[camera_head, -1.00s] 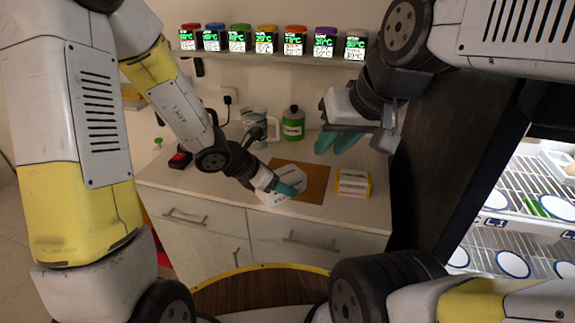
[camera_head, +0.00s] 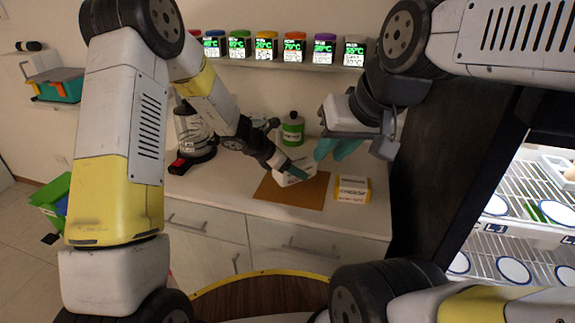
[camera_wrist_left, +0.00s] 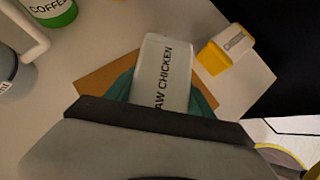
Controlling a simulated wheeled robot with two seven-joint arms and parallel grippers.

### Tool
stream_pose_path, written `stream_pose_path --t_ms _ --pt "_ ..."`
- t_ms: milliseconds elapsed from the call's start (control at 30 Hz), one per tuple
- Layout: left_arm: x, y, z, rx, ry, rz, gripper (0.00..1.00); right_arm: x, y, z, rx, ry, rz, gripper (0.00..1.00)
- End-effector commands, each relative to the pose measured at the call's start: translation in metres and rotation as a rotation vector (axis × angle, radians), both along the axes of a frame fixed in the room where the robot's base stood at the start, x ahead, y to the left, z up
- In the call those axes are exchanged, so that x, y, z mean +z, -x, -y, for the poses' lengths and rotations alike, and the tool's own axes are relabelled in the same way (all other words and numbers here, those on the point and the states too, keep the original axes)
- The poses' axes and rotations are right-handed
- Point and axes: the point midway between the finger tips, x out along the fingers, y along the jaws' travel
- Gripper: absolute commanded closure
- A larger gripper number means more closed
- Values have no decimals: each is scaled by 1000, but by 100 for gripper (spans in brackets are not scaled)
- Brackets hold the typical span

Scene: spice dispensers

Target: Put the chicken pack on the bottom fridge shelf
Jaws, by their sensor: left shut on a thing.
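The white chicken pack (camera_wrist_left: 164,72), lettered "AW CHICKEN", is between the teal fingers of my left gripper (camera_head: 288,171). In the head view the pack (camera_head: 293,178) shows partly behind those fingers, over the back of the brown board (camera_head: 290,191). I cannot tell whether it touches the board. My right gripper (camera_head: 337,148) hangs above the counter to the right with its teal fingers pointing down and left; the gap between them is unclear. The open fridge at the right shows a wire shelf (camera_head: 510,187) and a lower shelf (camera_head: 515,252) with white, blue-rimmed discs.
A yellow and white pack (camera_head: 352,189) sits on the counter right of the board. A green coffee jar (camera_head: 293,130) stands behind, and a kettle (camera_head: 192,130) stands at the left. The dark fridge side (camera_head: 450,150) rises between counter and shelves. Spice dispensers (camera_head: 266,48) line the wall shelf.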

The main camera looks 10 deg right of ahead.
Motion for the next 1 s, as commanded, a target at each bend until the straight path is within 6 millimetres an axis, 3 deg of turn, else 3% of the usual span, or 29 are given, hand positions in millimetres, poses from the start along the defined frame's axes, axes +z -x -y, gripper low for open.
stream_pose_path --t_ms 67,300,700,733,833,1000 --pt "-1 -9 2 -1 -1 2 100 0 0 0 0 0 0 75" --pt "-34 -8 2 -1 0 -1 100 0 0 0 0 0 0 75" --pt "-38 -8 1 -1 1 1 100 0 0 0 0 0 0 75" --pt "-39 -8 1 -1 -1 0 34 0 0 0 0 0 0 75" --pt "-39 -8 1 -1 -1 0 17 0 0 0 0 0 0 75" --pt "-39 -8 1 -1 -1 0 17 0 0 0 0 0 0 75"
